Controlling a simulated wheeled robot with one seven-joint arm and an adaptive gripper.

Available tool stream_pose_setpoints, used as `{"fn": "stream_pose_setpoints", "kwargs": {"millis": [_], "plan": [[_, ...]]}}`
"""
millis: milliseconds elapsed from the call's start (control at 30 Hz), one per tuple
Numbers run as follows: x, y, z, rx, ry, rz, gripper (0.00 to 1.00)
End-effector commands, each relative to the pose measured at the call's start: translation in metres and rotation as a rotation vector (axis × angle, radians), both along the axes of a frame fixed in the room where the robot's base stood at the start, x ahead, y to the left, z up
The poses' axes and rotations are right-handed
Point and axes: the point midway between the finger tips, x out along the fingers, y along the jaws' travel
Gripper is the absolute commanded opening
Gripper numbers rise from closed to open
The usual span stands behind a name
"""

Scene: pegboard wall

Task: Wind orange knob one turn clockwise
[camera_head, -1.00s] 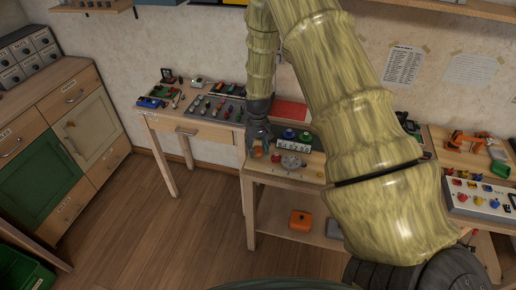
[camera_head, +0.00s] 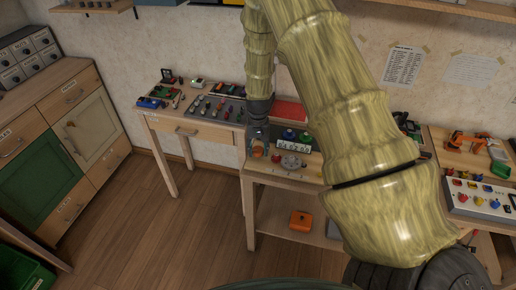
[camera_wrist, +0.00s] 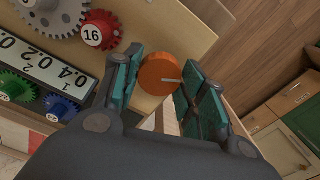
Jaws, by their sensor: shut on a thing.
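The orange knob (camera_wrist: 160,75) is a round disc with a pale pointer line on its face. In the wrist view it sits between the two teal-padded fingers of my gripper (camera_wrist: 158,82), which are shut on it, and its pointer line points right. In the head view my gripper (camera_head: 257,146) is at the left end of the workbench, and the knob (camera_head: 256,153) is partly hidden by the fingers.
A red gear marked 16 (camera_wrist: 100,31), a grey gear (camera_wrist: 52,12), a green gear (camera_wrist: 14,86) and a blue gear (camera_wrist: 60,106) are close by. The floor (camera_head: 180,225) left of the bench is clear.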

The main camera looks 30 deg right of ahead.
Motion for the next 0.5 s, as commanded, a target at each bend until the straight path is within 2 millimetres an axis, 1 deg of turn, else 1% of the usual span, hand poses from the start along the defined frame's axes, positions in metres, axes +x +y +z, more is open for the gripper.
{"fn": "stream_pose_setpoints", "kwargs": {"millis": [33,67,100,367,500], "plan": [[0.0039,-0.0023,0.0029,-0.004,-0.009,0.0,0.18],[0.0039,-0.0023,0.003,-0.004,-0.009,0.0,0.47],[0.0037,-0.0022,0.0028,-0.004,-0.008,0.0,0.51],[0.0016,-0.001,0.0013,-0.002,-0.003,0.001,0.51],[0.0015,-0.0007,0.0054,-0.002,-0.003,0.001,0.51]]}}
